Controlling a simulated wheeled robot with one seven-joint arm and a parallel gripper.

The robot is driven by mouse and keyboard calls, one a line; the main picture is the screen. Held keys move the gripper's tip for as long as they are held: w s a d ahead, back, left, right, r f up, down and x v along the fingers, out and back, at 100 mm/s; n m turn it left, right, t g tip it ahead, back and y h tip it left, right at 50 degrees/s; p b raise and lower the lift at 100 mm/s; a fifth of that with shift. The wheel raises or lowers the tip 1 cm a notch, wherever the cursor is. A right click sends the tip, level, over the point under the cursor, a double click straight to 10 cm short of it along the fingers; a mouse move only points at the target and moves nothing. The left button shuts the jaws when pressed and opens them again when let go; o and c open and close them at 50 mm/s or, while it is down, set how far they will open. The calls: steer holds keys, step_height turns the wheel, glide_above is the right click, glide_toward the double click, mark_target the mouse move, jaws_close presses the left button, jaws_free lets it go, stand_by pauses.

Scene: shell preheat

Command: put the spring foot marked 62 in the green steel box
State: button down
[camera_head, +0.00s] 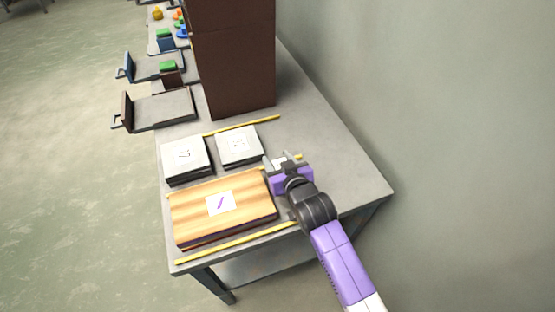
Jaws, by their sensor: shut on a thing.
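My gripper (283,161) is over the right half of the grey table, just right of a grey plate with a white label. It is shut on a small pale thing between its fingers, mostly hidden by the gripper; I cannot read any mark on it. I cannot make out a spring foot marked 62 for certain. No green steel box can be told for certain; a small green thing (167,66) sits in the blue-ended drawer or tray at the upper left.
A tall brown cabinet (238,60) stands on the table (345,178) beyond my gripper. Two labelled grey plates (184,157) (239,144) and a wooden block (245,197) lie left of it. Yellow strips (237,243) line the top. A brown-ended tray (165,109) juts left. A wall is right.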

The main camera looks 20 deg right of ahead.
steer(key=c, duration=0.7)
jaws_free()
steer(key=shift+f, duration=0.1)
steer(key=shift+r, duration=0.25)
steer(key=v, duration=1.2)
steer(key=shift+f, duration=0.1)
